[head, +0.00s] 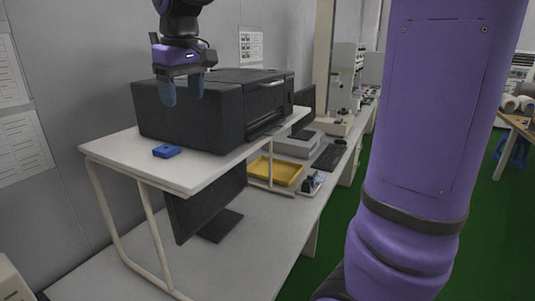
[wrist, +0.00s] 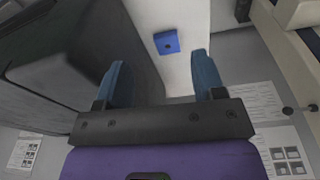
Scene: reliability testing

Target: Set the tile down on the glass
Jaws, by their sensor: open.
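A small blue tile (head: 166,151) with a dark spot on top lies on the white raised shelf (head: 110,148), in front of a black printer (head: 190,115). In the wrist view the tile (wrist: 166,41) shows beyond and between my fingertips, apart from them. My gripper (head: 182,88) has blue fingers and is open and empty, above the shelf beside the printer and higher than the tile. It also shows in the wrist view (wrist: 160,70). No glass surface is visible; I cannot tell whether it is under the printer's top.
The printer fills much of the shelf and stands close to my fingers. A monitor (head: 205,205) stands under the shelf. A yellow tray (head: 275,171) and a keyboard (head: 329,157) are on the lower bench. A grey wall is behind. The shelf's front left is clear around the tile.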

